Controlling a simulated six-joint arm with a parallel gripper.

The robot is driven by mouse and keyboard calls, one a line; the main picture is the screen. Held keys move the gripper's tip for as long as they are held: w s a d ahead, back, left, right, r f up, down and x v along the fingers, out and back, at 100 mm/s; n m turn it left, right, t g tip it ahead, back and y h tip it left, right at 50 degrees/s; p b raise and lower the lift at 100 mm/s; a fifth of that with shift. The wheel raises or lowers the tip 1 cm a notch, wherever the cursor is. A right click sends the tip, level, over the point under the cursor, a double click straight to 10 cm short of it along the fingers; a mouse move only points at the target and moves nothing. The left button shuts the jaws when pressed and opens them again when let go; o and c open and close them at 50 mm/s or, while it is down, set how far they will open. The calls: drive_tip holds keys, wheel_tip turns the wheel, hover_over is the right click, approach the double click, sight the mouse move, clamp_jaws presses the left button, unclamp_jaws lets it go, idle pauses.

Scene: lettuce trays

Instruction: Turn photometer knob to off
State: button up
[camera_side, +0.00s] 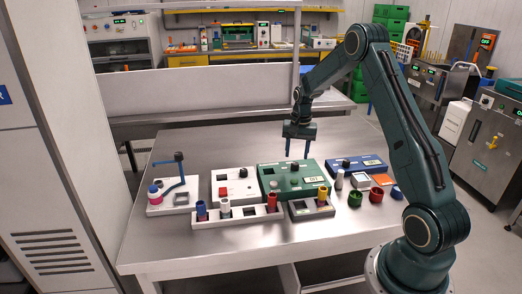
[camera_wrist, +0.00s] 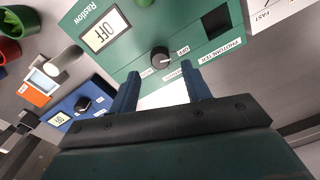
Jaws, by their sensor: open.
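The photometer is a green box (camera_side: 272,172) in the middle of the table; its green top also fills the upper middle of the wrist view (camera_wrist: 120,50). A label on it reads PHOTOMETER. Its black knob (camera_wrist: 160,57) has small labels around it, one reading OFF. Its display (camera_wrist: 105,29) appears to read OFF, upside down in the wrist view. I cannot tell clearly which label the knob points to. My gripper (camera_side: 298,152) is open and empty above the box, fingers pointing down. In the wrist view its blue fingertips (camera_wrist: 160,70) lie either side of the line to the knob, apart from it.
A blue box (camera_side: 345,164) with a knob is right of the photometer. A white box (camera_side: 225,188) with a knob is left. A white rack (camera_side: 245,219) with coloured tubes stands in front. Red and green cups (camera_side: 376,194) sit at right.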

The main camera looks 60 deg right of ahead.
sight(297, 163)
wheel_tip(297, 163, up, 10)
drive_tip(key=shift+s+f, duration=0.2)
drive_tip(key=shift+f, duration=0.05)
drive_tip(key=shift+d+r, duration=0.1)
idle(0.4)
drive_tip(key=shift+r, duration=1.2)
